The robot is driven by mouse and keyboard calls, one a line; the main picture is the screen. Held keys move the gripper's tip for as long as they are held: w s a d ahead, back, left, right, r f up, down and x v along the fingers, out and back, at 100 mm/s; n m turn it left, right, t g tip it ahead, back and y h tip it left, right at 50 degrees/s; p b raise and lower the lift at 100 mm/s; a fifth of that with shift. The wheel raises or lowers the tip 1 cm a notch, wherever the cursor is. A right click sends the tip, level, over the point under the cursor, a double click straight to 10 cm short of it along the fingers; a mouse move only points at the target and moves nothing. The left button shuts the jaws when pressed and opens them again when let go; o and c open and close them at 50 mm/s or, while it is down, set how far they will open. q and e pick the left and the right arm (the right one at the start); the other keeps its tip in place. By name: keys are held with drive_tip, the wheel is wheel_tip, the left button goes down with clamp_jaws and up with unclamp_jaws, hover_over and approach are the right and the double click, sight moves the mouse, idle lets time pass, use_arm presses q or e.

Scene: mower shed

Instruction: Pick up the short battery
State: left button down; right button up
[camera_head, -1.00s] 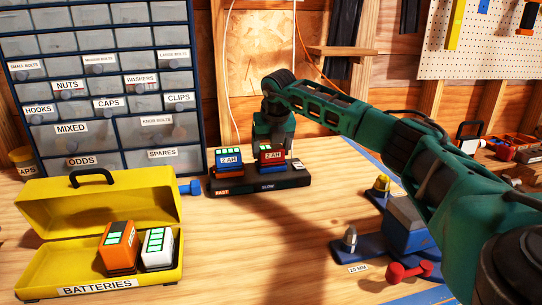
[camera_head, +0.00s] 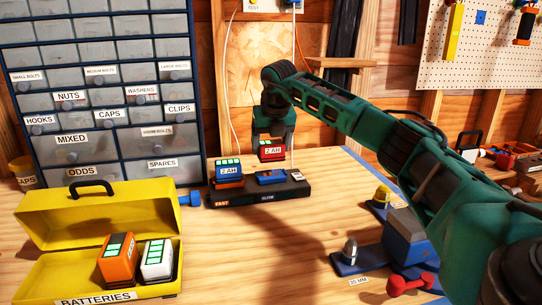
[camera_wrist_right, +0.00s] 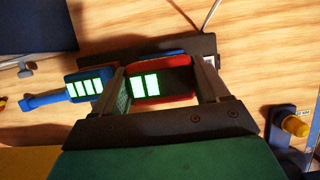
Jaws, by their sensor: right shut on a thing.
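My right gripper (camera_head: 271,141) is shut on a red battery (camera_head: 271,153) marked 2 AH and holds it above the charger (camera_head: 244,196). In the wrist view the red battery (camera_wrist_right: 160,86) sits between both fingers, with two green bars lit on its dark top. A blue battery (camera_head: 228,172) marked 2 AH stands on the charger's left bay; it also shows in the wrist view (camera_wrist_right: 84,86) with several bars lit. The charger's right bay, under the held battery, is empty. My left gripper is not in view.
An open yellow box (camera_head: 40,282) labelled BATTERIES holds an orange battery (camera_head: 117,258) and a white battery (camera_head: 157,259). A drawer cabinet (camera_head: 110,125) stands behind. Blue stands with sockets (camera_head: 350,248) and a red dumbbell-shaped part (camera_head: 411,284) lie right. The table's middle is clear.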

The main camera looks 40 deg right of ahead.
sight(271, 142)
wheel_tip(271, 142, up, 16)
drive_tip(key=p, duration=0.2)
drive_tip(key=shift+f, duration=0.15)
idle(0.9)
